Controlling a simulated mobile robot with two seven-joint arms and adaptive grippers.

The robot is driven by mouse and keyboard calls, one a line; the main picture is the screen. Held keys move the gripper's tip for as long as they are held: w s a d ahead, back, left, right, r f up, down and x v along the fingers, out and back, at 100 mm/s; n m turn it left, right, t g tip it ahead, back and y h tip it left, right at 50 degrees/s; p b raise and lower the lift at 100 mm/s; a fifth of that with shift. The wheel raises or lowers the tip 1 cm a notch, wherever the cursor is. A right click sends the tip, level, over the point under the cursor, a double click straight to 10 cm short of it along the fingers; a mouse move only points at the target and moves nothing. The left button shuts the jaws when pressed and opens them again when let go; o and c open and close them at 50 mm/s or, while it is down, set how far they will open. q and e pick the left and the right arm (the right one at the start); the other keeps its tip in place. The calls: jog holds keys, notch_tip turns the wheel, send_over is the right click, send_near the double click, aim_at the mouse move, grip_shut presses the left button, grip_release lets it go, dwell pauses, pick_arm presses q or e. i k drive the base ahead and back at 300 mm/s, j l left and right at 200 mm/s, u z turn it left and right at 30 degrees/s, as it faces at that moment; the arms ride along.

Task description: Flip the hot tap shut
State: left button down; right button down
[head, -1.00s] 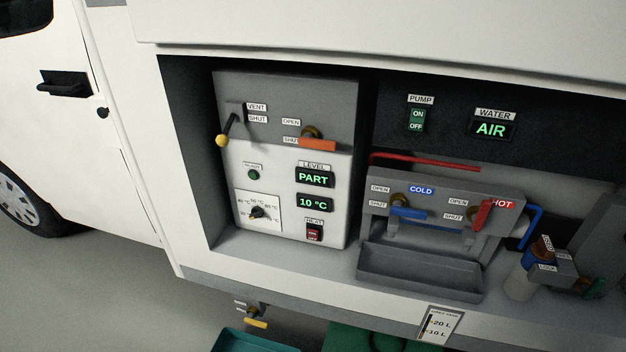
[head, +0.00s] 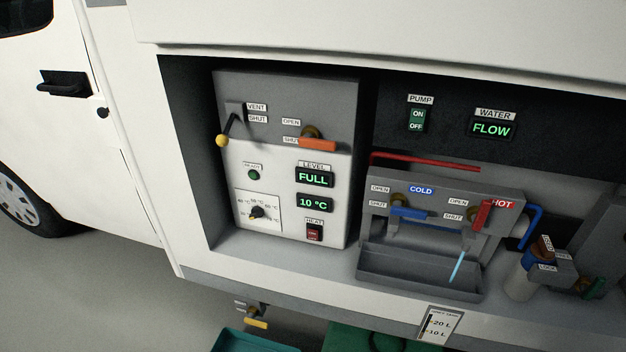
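The hot tap has a red lever (head: 481,214) beside the HOT label at the right of the grey tap panel. The lever stands tilted upright, with its upper end near the label, across from the OPEN and SHUT tags. A thin blue stream of water (head: 458,267) runs from the spout below it into the grey trough (head: 415,275). The cold tap's blue lever (head: 409,212) lies flat, level with its SHUT tag. Neither of my grippers shows in the head view.
The water display (head: 492,129) reads FLOW and the level display (head: 315,178) reads FULL. Left of the taps is a heater panel with an orange lever (head: 317,145) and a yellow-knobbed vent lever (head: 222,140). A white filter canister (head: 520,283) stands right of the trough.

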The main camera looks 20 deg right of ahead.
aim_at(479, 219)
jog(key=z, duration=1.8)
